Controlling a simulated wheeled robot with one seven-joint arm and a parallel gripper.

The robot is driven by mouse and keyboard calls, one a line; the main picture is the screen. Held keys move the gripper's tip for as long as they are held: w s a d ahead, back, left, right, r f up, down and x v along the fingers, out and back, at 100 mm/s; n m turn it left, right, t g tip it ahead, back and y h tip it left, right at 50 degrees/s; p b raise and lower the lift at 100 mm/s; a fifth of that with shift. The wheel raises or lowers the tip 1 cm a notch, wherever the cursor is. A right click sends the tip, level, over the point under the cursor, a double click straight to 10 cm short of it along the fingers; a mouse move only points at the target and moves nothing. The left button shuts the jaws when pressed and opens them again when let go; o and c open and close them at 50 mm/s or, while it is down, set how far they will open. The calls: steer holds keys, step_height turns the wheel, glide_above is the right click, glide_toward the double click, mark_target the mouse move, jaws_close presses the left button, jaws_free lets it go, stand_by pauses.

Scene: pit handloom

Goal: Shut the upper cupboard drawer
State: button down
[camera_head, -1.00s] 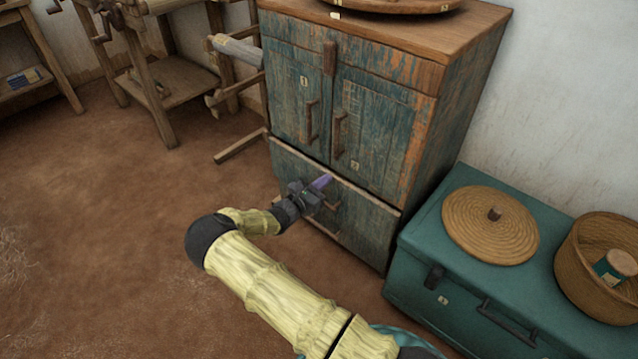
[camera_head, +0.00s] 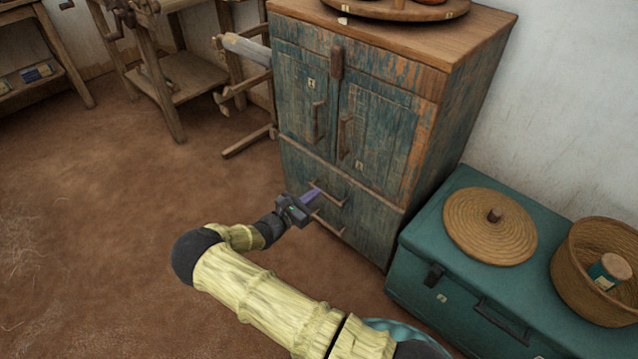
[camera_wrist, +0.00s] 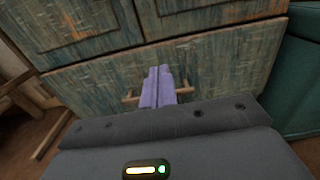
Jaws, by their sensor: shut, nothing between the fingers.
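The weathered blue-brown cupboard (camera_head: 385,135) stands in the middle of the head view. Its upper drawer (camera_head: 300,166), below the two doors, looks flush with the cupboard front, with no clear gap along its top edge. The drawer's wooden bar handle (camera_head: 332,196) shows beside my fingertips. My gripper (camera_head: 313,194) is shut and empty, pointing at the drawer front. In the wrist view the purple fingers (camera_wrist: 158,82) are together and cover the middle of the handle (camera_wrist: 186,92). I cannot tell whether they touch the drawer or handle.
A lower handle (camera_head: 327,225) sits just beneath. A teal chest (camera_head: 415,265) with a round woven lid (camera_head: 470,230) and a basket (camera_head: 575,285) stands close on the right. Wooden loom frames (camera_head: 175,100) stand at the back left. The earth floor at left is open.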

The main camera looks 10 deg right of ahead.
steer(key=p+v, duration=0.1)
steer(key=v, duration=0.4)
steer(key=shift+a, duration=0.35)
steer(key=s+d+p, duration=0.7)
steer(key=s+d, duration=0.1)
steer(key=s, duration=0.2)
steer(key=shift+s+p, duration=0.25)
steer(key=shift+p, duration=0.15)
steer(key=shift+d, duration=0.15)
